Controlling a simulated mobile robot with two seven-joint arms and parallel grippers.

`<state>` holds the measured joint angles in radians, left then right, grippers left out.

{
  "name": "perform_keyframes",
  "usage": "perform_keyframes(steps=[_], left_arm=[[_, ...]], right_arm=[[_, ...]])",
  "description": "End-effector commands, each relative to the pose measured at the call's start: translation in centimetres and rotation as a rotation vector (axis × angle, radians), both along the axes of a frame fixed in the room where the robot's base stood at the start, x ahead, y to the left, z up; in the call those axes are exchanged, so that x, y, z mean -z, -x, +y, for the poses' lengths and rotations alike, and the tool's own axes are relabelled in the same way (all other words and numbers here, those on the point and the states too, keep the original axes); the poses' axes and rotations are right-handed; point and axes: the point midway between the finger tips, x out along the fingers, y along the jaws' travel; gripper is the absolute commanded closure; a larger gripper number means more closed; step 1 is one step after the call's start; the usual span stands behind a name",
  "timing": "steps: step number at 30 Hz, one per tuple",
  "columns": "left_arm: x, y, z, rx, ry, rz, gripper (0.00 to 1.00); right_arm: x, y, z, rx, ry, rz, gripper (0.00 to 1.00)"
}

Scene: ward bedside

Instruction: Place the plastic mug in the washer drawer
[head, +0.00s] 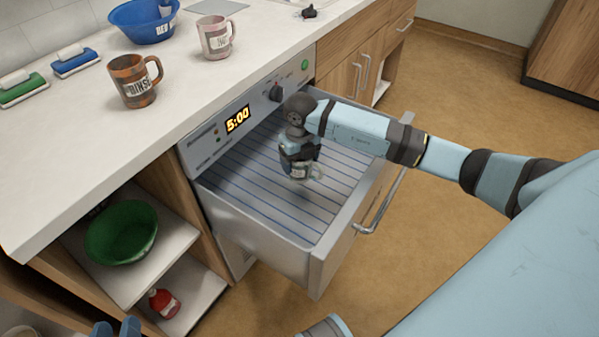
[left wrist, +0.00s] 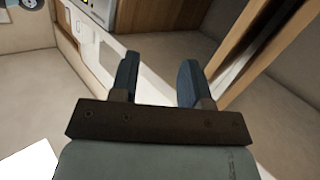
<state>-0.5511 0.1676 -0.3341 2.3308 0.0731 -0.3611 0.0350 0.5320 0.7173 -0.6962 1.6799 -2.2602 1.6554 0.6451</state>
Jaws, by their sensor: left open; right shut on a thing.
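The washer drawer (head: 228,212) is pulled out below the counter, with its ribbed rack in view. The gripper hides the upper part of this mug. I cannot tell whether the mug touches the rack. My left gripper (head: 116,328) shows only its fingertips at the bottom edge of the head view. In the left wrist view it (left wrist: 158,70) is open with nothing between its fingers.
A brown mug (head: 135,82), a pink mug (head: 215,38) and a blue bowl (head: 146,24) stand on the counter (head: 110,128). A green bowl (head: 121,233) and a red bottle (head: 164,303) are on shelves left of the drawer. The drawer handle (head: 381,205) juts out in front.

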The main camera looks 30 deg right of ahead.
Motion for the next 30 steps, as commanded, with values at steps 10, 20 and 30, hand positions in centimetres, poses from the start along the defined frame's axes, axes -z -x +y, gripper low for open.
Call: perform_keyframes(steps=[10, 20, 30], left_arm=[[-1.9, -0.4, -0.7, 0.013, 0.054, -0.085, 0.57], [-2.0, -0.4, -0.9, 0.018, 0.059, -0.095, 0.57], [-2.0, -0.3, -0.9, 0.019, 0.059, -0.093, 0.57]], right_arm=[[4.2, 0.1, 0.0, 0.0, 0.0, 0.002, 0.52], [4.4, 0.0, 0.0, 0.0, 0.0, 0.001, 0.52], [4.3, 0.0, 0.0, 0.0, 0.0, 0.001, 0.03]])
